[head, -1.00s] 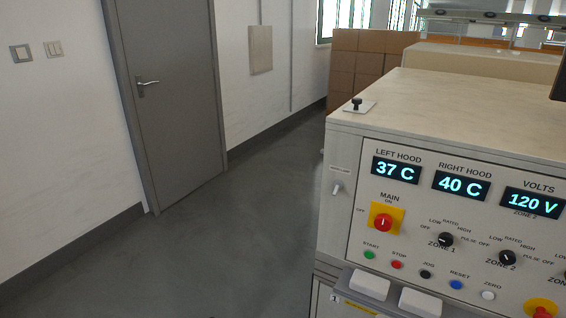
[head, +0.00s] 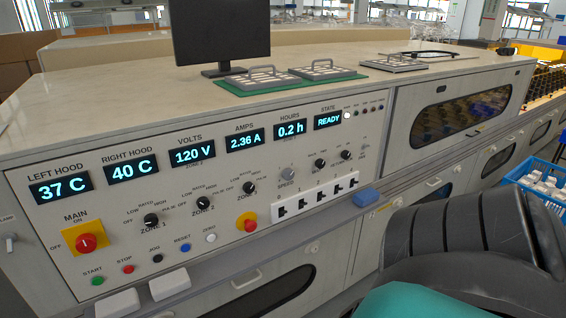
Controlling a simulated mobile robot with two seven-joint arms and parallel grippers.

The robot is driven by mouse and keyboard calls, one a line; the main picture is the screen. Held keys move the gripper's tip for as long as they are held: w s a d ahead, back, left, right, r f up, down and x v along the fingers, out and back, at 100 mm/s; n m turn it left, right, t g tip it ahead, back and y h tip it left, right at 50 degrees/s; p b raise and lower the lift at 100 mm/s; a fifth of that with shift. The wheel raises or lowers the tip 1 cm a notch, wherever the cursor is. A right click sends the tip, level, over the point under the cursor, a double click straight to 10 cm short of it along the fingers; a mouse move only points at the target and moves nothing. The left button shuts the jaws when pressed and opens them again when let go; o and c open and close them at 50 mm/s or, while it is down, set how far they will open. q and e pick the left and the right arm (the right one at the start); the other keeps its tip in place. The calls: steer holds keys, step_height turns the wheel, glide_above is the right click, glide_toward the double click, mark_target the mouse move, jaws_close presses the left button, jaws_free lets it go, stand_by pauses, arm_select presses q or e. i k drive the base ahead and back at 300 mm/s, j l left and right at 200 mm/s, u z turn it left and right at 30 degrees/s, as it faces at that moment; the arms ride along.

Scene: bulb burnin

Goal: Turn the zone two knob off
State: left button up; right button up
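The zone two knob (head: 203,203) is a small black knob on the sloped front panel (head: 340,150), under the volts display (head: 192,153). Position labels ring it; its pointer is too small to read surely. The zone one knob (head: 151,219) is to its left, and a similar black knob (head: 249,187) is to its right. The volts display reads 120 V, the amps display (head: 245,138) 2.36 A, and the state display (head: 328,120) READY. Neither of my grippers is in view, and nothing covers the zone two knob.
A red main switch (head: 86,243) on yellow and a red emergency button (head: 247,223) flank the zone knobs. Small push buttons and a ledge with white blocks (head: 170,284) lie below. A monitor (head: 220,32) stands on top. A large dark ribbed shape (head: 470,245) fills the lower right.

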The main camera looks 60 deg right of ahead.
mark_target(203, 203)
steer(key=z, duration=1.7)
